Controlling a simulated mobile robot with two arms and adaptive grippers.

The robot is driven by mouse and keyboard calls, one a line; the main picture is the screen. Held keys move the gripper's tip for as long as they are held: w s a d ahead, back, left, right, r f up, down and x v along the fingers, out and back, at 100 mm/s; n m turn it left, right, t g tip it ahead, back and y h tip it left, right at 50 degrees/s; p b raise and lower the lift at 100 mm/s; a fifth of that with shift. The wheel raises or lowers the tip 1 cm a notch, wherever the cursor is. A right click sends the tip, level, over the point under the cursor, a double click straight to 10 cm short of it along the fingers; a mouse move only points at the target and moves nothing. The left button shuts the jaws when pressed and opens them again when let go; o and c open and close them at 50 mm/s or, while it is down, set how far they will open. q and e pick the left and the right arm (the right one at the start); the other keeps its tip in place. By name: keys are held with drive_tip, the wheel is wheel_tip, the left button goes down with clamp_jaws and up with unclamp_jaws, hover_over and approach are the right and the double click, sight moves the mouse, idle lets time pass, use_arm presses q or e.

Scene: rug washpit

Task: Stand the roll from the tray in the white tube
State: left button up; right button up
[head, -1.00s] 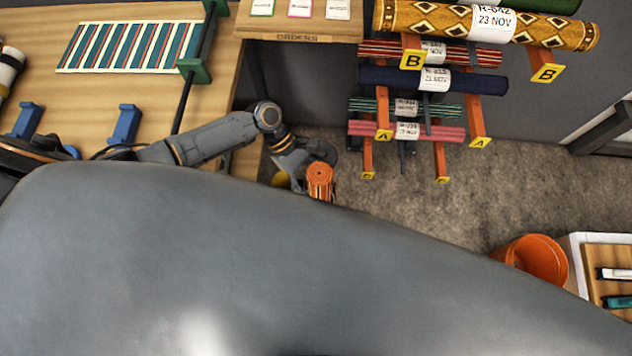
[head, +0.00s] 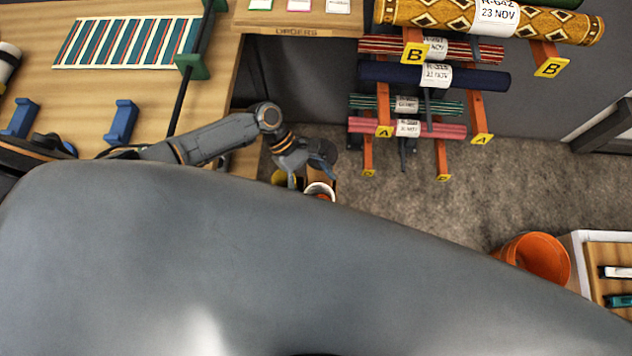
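The white tube (head: 320,187) shows as a round white rim just above the edge of my grey body, which hides its lower part. A little orange of the roll (head: 322,195) shows inside that rim, so the roll is in the tube, low down. My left gripper (head: 308,172) is right beside and above the tube's mouth. Its fingers look spread, with nothing visible between them. My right gripper is not in view.
Wall racks with several rolled rugs (head: 435,74) hang behind on the right. A wooden table (head: 150,85) with a striped rug is at left. An orange bucket (head: 540,258) and a white-edged tray (head: 580,262) stand at right. Open floor lies between.

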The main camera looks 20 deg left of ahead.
use_arm(q)
drive_tip(key=shift+f, duration=0.1)
drive_tip(key=v, duration=1.2)
idle(0.7)
